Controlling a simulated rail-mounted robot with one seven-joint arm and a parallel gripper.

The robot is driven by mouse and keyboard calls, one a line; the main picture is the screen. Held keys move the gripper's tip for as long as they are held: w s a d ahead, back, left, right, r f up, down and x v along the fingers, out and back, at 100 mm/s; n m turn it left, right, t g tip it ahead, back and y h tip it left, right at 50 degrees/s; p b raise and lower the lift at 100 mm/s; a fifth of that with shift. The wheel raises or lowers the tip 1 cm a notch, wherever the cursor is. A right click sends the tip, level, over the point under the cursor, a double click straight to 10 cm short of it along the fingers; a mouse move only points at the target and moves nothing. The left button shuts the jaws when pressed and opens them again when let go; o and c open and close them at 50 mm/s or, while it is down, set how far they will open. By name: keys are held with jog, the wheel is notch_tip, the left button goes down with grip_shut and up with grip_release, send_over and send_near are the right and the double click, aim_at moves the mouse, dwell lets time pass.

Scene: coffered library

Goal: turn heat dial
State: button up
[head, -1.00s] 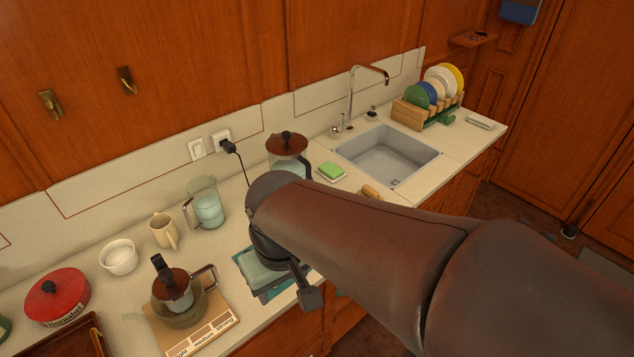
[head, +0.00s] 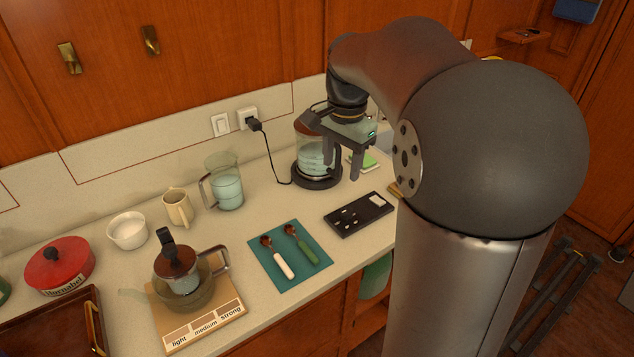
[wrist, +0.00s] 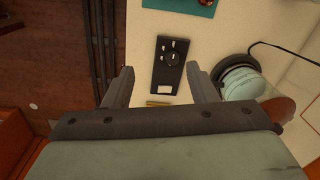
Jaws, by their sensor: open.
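The heat dial (wrist: 172,58) is a dark round knob among white marks on a flat black panel (wrist: 166,76) in the wrist view. The panel lies on the counter and shows in the head view (head: 372,211), where the dial is too small to make out clearly. My gripper (head: 340,170) is open and empty, pointing down above the counter between the glass pot and the panel. In the wrist view the panel lies between and beyond the two fingers (wrist: 160,68). The fingers are apart from it.
A glass pot (head: 308,155) on a black base with a cord stands close behind my gripper. A teal mat (head: 294,278) with two spoons lies left of the panel. A glass jug (head: 224,185), mug (head: 178,208) and dripper (head: 176,262) stand farther left.

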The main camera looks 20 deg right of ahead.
aim_at(347, 210)
jog(key=w+d+f+m+b, duration=0.3)
jog(key=w+d+f+m, duration=0.15)
jog(key=w+d, duration=0.2)
jog(key=shift+m, duration=0.25)
jog(key=f, duration=1.1)
jog(key=a+f+p, duration=0.1)
jog(key=f, duration=0.4)
jog(key=shift+w+f, duration=0.15)
jog(key=shift+f, duration=0.25)
jog(key=c, duration=1)
